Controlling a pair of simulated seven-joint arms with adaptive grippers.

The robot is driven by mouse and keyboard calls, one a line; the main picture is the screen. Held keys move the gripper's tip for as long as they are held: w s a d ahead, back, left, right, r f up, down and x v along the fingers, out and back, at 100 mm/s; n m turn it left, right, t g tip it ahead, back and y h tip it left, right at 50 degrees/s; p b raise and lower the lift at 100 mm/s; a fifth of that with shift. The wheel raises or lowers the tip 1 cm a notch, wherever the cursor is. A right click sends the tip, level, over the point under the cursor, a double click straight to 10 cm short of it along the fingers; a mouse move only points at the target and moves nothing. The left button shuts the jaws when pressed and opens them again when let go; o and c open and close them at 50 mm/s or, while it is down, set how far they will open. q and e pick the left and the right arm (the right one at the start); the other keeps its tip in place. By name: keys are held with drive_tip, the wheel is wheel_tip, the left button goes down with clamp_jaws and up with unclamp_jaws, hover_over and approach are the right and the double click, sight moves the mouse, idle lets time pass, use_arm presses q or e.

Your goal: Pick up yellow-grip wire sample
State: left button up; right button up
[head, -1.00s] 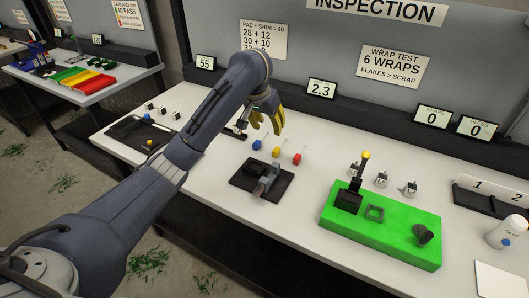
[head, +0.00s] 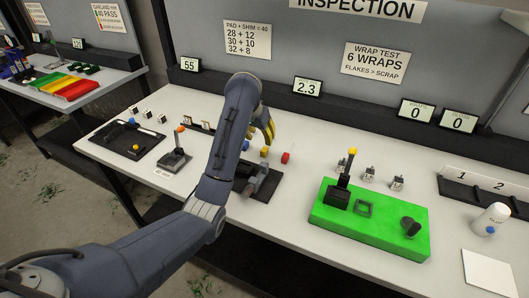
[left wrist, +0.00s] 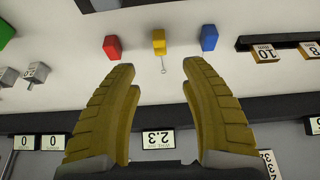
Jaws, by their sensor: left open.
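The yellow-grip wire sample (head: 264,152) lies on the white bench between a blue-grip sample (head: 245,145) and a red-grip sample (head: 285,157). In the left wrist view its yellow block (left wrist: 159,42) shows with a thin wire and small loop pointing toward my gripper. My left gripper (head: 264,132) is above the bench just behind the samples in the head view. In the left wrist view its two yellow fingers (left wrist: 160,68) are spread and empty, with the yellow block just past the tips and between them. My right gripper is not in view.
A dark fixture (head: 268,184) sits in front of the samples, partly hidden by my arm. A green base (head: 385,232) with a yellow-tipped lever stands to the right. A black tray (head: 110,142) and an orange-knobbed device (head: 175,161) are at left. Displays line the back ledge.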

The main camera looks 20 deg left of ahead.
sight(264, 149)
use_arm(q)
drive_tip(key=shift+s+x, duration=0.2)
drive_tip(key=shift+x, duration=5.15)
drive_tip(key=shift+o, duration=0.2)
drive_tip(key=shift+a, duration=0.1)
clamp_jaws()
